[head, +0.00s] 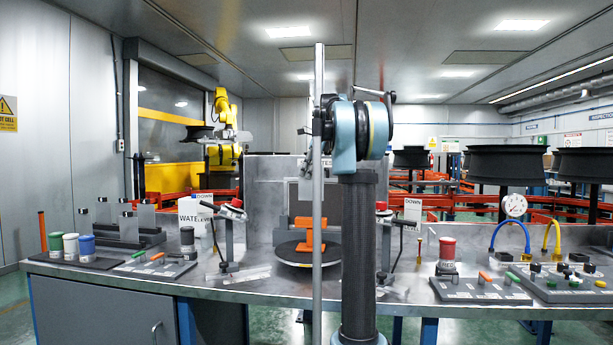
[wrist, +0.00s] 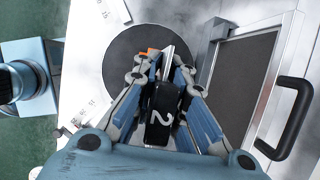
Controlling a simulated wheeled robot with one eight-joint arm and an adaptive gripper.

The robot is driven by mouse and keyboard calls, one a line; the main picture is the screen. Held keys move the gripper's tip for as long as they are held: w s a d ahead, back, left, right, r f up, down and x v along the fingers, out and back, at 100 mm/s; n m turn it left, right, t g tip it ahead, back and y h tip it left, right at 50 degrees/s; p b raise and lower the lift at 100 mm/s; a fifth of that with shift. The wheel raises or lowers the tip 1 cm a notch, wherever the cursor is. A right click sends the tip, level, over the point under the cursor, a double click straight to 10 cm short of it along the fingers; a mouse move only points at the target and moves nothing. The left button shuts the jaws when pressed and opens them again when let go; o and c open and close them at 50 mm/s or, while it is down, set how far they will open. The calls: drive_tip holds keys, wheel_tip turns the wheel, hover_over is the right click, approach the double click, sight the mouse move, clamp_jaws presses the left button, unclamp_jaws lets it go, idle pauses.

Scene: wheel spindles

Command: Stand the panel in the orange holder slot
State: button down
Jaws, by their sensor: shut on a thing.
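The orange holder (head: 303,238) stands on a round dark disc (head: 288,254) at the middle of the bench, partly covered by my arm in the head view. In the wrist view a bit of its orange (wrist: 150,52) shows beside my fingertips, over the disc (wrist: 120,55). My gripper (wrist: 163,68) is shut on a thin pale panel (wrist: 168,60), seen nearly edge-on above the disc. The panel's lower edge and the holder slot are hidden, so I cannot tell whether the panel is in the slot.
A framed dark board with a black handle (wrist: 298,105) lies right of the disc in the wrist view. A black rack (head: 125,234) with several upright grey plates stands at the left. Red-topped clamps (head: 232,209) flank the disc. A control box (head: 480,289) sits at the right.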

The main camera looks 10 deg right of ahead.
sight(319, 167)
drive_tip(key=shift+f, duration=0.15)
drive_tip(key=shift+f, duration=2.75)
drive_tip(key=shift+s+f, duration=0.1)
drive_tip(key=shift+f, duration=1.65)
drive_tip(key=c, duration=1.5)
unclamp_jaws()
drive_tip(key=shift+c, duration=0.2)
drive_tip(key=v, duration=1.1)
drive_tip(key=shift+s+d+r, duration=0.1)
drive_tip(key=shift+d+r, duration=0.15)
drive_tip(key=shift+r, duration=0.1)
